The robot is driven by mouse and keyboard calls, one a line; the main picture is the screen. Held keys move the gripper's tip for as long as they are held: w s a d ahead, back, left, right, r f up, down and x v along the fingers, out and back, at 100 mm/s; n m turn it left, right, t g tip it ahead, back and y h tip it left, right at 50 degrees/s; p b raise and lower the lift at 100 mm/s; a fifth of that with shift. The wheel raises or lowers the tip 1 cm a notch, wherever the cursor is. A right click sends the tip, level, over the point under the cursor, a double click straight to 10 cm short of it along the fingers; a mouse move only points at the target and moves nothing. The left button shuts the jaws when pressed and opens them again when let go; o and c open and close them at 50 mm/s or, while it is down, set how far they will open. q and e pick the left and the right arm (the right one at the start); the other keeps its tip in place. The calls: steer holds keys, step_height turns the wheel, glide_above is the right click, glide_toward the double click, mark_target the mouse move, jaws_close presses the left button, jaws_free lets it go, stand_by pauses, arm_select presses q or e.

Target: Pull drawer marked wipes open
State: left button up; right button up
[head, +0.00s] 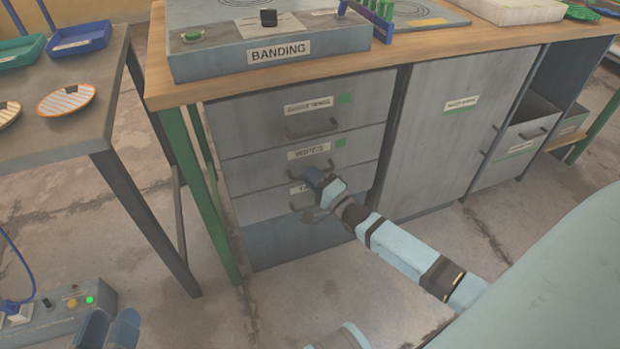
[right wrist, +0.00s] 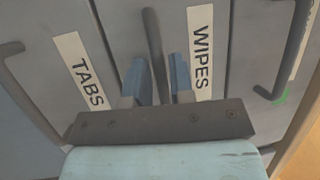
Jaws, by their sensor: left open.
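The wipes drawer (head: 260,168) is the middle drawer of the grey stack under the bench, and its face looks flush with the others. Its label reads WIPES in the head view (head: 309,150) and the right wrist view (right wrist: 200,48). My right gripper (head: 313,178) is at this drawer's front. In the right wrist view the drawer's dark bar handle (right wrist: 153,40) lies between its two blue fingers (right wrist: 160,75). They stand apart, with a small gap beside the bar on the right. My left gripper (head: 108,327) is open and empty at the lower left.
The TABS drawer (head: 265,205) is directly below, partly hidden by my right arm. Another drawer (head: 260,115) with a bar handle is above. A cabinet door (head: 460,130) stands to the right. A green table leg (head: 210,205) is left of the stack. The floor in front is clear.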

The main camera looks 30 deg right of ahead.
steer(key=shift+w+a+r, duration=0.1)
steer(key=shift+w, duration=0.45)
jaws_close()
